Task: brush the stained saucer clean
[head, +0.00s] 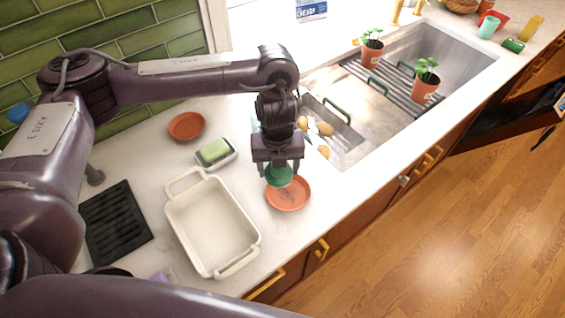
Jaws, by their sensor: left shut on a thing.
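My left gripper (278,170) points down, shut on a green brush (279,178). The brush is over the back part of a terracotta saucer (290,199) on the counter near its front edge. It looks to be at or just above the saucer's surface; I cannot tell if they touch. The brush and fingers hide part of this saucer, and I make out no clear stain on it. A second terracotta saucer (187,126) lies near the tiled wall, with nothing over it. My right gripper is out of view.
A white baking dish (176,225) stands left of the near saucer. A green sponge (214,151) sits on a small dish behind it. A black ribbed mat (115,222) lies at left. The sink (455,52), with potted plants (372,53) on its rack, is at right.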

